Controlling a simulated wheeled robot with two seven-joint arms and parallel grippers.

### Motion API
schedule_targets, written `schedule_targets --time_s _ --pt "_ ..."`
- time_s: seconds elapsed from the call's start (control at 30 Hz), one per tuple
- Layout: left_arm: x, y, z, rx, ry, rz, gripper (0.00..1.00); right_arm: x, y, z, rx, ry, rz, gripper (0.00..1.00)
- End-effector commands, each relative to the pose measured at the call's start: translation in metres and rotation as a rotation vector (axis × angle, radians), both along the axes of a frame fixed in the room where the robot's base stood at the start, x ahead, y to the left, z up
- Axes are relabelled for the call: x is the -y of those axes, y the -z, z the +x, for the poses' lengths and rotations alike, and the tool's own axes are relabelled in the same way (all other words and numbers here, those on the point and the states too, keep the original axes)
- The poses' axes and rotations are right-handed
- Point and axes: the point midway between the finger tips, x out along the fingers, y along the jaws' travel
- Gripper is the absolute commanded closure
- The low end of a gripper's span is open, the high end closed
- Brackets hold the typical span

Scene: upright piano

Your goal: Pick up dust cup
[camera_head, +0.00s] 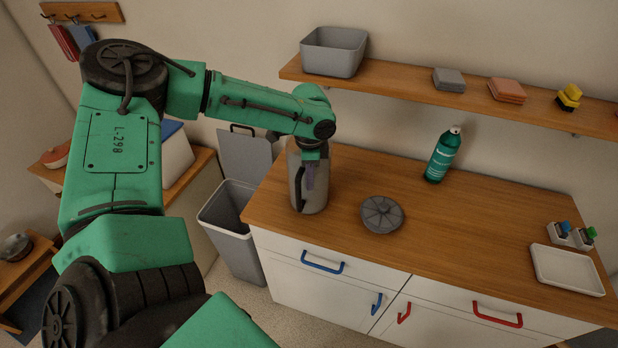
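The dust cup appears to be the grey cylinder with a dark handle (319,193) standing upright at the left end of the wooden counter. My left gripper (310,184) points down at the cup and overlaps its upper part in the picture. The wrist hides part of the cup's top. I cannot tell whether the fingers touch the cup or how far apart they are. A round grey ribbed disc (382,213) lies flat on the counter, right of the cup and apart from it. My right gripper is not in view.
A shelf (400,81) with a grey bin (334,51) is above. An open-lidded trash bin (232,232) stands left.

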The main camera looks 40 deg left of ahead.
Motion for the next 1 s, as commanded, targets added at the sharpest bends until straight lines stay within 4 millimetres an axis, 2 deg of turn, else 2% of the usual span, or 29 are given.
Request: schedule_targets --time_s 0.37,0.53,0.67,0.8,0.9,1.0 --pt "0.0 -0.003 0.001 0.003 0.0 0.0 1.0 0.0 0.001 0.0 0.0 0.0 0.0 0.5" --pt "0.0 -0.023 0.002 0.008 0.0 -0.001 1.0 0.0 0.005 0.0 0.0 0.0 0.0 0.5" --pt "0.0 -0.063 0.002 0.013 0.0 0.001 1.0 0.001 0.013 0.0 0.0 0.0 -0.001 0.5" --pt "0.0 -0.119 0.002 0.011 0.0 0.001 1.0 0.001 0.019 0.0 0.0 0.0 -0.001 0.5" --pt "0.0 -0.153 0.002 0.008 0.0 0.002 1.0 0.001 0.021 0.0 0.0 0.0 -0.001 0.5" --pt "0.001 -0.179 0.001 0.005 0.001 0.0 1.0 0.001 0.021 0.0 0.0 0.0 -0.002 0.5"
